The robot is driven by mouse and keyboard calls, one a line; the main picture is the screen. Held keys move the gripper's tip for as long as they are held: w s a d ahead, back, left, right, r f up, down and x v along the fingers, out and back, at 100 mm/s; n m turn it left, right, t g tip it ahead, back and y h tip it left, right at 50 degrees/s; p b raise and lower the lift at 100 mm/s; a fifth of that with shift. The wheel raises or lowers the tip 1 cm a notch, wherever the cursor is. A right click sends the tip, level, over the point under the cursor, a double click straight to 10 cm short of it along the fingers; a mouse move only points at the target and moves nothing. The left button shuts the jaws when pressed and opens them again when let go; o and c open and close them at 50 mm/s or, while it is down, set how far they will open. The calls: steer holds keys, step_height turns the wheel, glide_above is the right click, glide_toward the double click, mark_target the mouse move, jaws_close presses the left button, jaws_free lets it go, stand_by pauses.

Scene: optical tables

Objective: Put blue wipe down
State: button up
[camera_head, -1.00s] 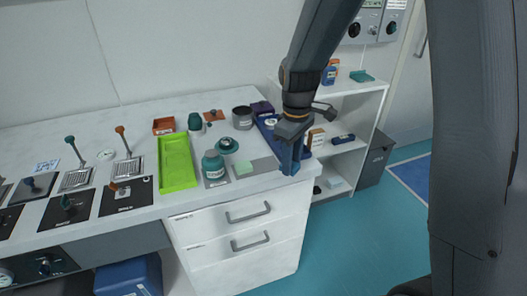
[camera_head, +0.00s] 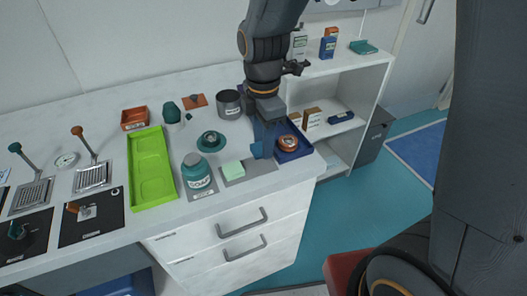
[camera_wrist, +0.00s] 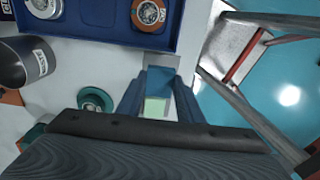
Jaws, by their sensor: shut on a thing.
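My gripper (camera_head: 264,135) points down over the front right part of the worktop. It is shut on the blue wipe, a small blue piece that shows between the fingers in the wrist view (camera_wrist: 160,80). In the head view the fingers and the wipe are hard to tell apart. The fingertips are beside a pale green pad (camera_head: 233,170), over or close to a grey mat (camera_head: 262,169). In the wrist view the pale green pad (camera_wrist: 155,106) shows just past the wipe. I cannot tell whether the wipe touches the mat.
A dark blue tray (camera_head: 304,152) with round containers lies right of my gripper. A teal jar (camera_head: 196,172), a teal-rimmed dish (camera_head: 211,141) and a grey cup (camera_head: 229,104) stand to the left. A green tray (camera_head: 151,170) lies farther left. The worktop's front edge is close.

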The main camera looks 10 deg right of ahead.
steer(key=shift+f, duration=2.1)
steer(key=shift+f, duration=0.15)
steer(key=o, duration=1.2)
